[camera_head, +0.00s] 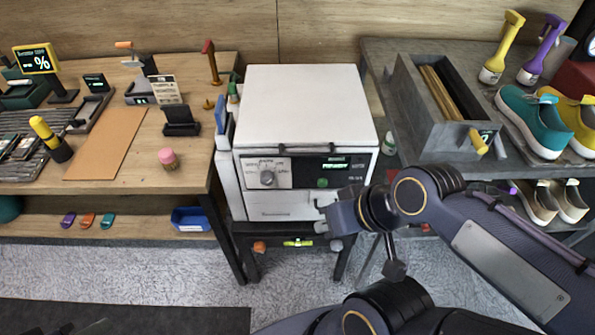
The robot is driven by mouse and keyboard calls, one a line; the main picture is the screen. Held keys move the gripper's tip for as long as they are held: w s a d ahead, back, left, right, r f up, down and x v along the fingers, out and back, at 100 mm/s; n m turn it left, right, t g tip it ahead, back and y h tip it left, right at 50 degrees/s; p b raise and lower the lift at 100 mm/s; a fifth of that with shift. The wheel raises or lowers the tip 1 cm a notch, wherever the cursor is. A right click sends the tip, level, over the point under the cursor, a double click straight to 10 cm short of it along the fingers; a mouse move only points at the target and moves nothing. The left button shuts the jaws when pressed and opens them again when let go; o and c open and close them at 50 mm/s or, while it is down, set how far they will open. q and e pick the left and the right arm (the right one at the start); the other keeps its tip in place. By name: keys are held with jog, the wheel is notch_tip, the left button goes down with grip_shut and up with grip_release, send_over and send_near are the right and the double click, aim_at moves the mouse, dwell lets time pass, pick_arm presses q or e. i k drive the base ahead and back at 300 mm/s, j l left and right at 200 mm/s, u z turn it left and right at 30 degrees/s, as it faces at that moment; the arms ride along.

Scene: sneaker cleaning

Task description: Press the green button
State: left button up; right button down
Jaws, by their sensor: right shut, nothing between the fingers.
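A white box-shaped machine (305,110) stands in the middle on a dark stand. Its front has a dark control panel with a silver knob (267,178) and a lit green display (335,166). The green button (323,183) is small and round and sits below the display, right of the knob. My right gripper (322,217) is shut and empty. In the picture it appears just below the button, in front of the machine's lower right front. I cannot tell its exact distance from the panel. My left gripper is not in view.
A wooden table (205,150) with tools and displays stands at left. A grey table (385,60) at right holds a grey box (440,130), brushes and a teal sneaker (530,122). A pair of cream sneakers (540,205) lies on the shelf below. Open floor lies in front.

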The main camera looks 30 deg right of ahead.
aim_at(322, 182)
jog(key=l+z, duration=0.25)
jog(key=z, duration=0.2)
jog(key=l+z, duration=0.25)
jog(key=z, duration=0.2)
